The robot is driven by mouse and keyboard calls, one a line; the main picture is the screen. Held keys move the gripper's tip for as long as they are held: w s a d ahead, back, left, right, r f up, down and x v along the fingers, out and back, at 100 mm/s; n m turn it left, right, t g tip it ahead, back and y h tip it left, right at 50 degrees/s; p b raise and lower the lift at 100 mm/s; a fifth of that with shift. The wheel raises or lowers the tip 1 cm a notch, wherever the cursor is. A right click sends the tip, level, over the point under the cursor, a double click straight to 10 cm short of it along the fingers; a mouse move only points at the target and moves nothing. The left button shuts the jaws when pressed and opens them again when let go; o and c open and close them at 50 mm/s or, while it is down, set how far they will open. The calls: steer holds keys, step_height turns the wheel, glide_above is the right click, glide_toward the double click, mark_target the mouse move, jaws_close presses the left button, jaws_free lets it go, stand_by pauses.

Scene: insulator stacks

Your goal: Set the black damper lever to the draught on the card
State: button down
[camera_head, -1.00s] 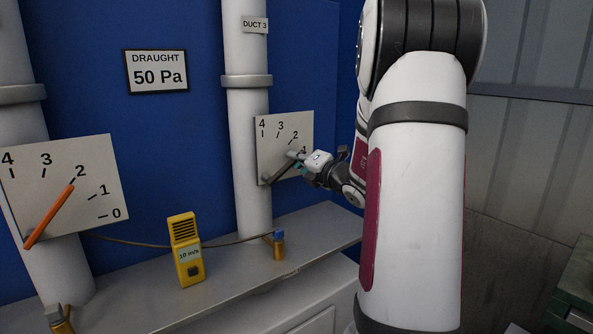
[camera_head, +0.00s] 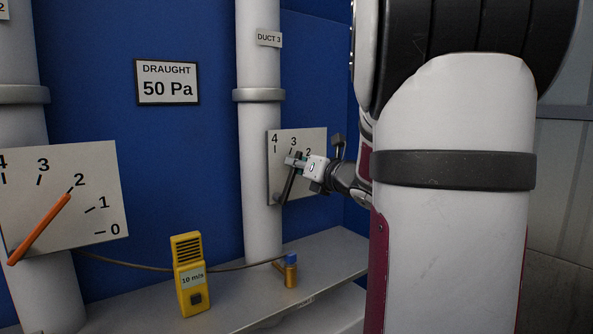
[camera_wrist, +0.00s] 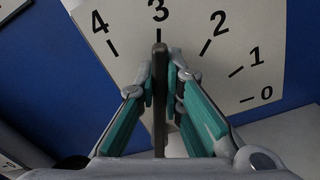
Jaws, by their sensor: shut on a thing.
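The black damper lever (camera_head: 288,185) is mounted on the white dial plate (camera_head: 314,172) on the right duct. In the wrist view the lever (camera_wrist: 160,95) stands between my fingers and its tip is at the 3 mark on the dial plate (camera_wrist: 180,20). My gripper (camera_head: 296,162) is shut on the lever near its upper end; its teal fingers also show in the wrist view (camera_wrist: 161,82). In the head view my gripper hides the low numbers of this dial. The card (camera_head: 167,82) on the blue wall reads "DRAUGHT 50 Pa".
An orange lever (camera_head: 38,229) on the left dial plate (camera_head: 100,170) points near 2. A yellow meter (camera_head: 188,275) reading "10 m/s" stands on the grey shelf (camera_head: 235,300). A brass fitting with a blue top (camera_head: 291,270) is below the right dial. A "DUCT 3" label (camera_head: 269,38) is above.

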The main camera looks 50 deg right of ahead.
stand_by(0.4)
steer(key=c, duration=1.7)
jaws_free()
steer(key=v, duration=1.2)
steer(key=shift+a, duration=0.1)
